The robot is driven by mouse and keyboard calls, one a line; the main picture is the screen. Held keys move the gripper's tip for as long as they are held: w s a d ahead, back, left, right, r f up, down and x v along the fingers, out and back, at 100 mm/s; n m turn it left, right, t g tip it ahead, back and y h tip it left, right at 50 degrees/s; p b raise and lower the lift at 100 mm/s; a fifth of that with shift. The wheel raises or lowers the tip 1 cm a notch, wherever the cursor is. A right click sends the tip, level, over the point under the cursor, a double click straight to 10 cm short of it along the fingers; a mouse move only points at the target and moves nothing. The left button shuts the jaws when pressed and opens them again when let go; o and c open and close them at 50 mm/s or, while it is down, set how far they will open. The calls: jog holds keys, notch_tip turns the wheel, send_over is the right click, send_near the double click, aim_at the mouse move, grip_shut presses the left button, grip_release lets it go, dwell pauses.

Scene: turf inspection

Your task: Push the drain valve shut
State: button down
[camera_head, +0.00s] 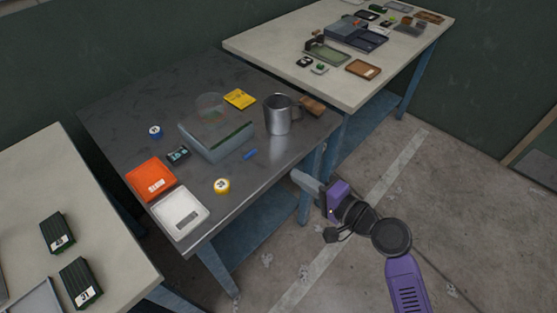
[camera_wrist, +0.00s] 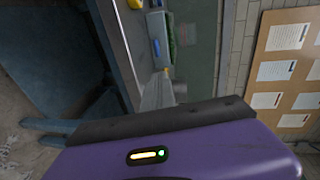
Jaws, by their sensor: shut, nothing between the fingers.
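My gripper (camera_head: 297,177) is shut and empty, off the table's front right edge, apart from the box and the bar. In the wrist view my gripper's grey fingers (camera_wrist: 160,92) point toward the table, and a small blue piece (camera_wrist: 157,47) shows beyond them.
A metal mug (camera_head: 278,114) stands right of the box. Pale tables stand at left (camera_head: 105,225) and back right (camera_head: 280,62).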

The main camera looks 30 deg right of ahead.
jog(key=a, duration=0.1)
jog(key=p, duration=0.2)
send_near(248, 153)
jog(key=shift+y, duration=0.4)
jog(key=x, duration=0.6)
jog(key=shift+d+f, duration=0.35)
jog(key=shift+f, duration=0.05)
jog(key=x, duration=0.4)
jog(key=shift+r+b, duration=0.3)
jog(key=shift+w+a+r, duration=0.1)
jog(key=shift+r, duration=0.1)
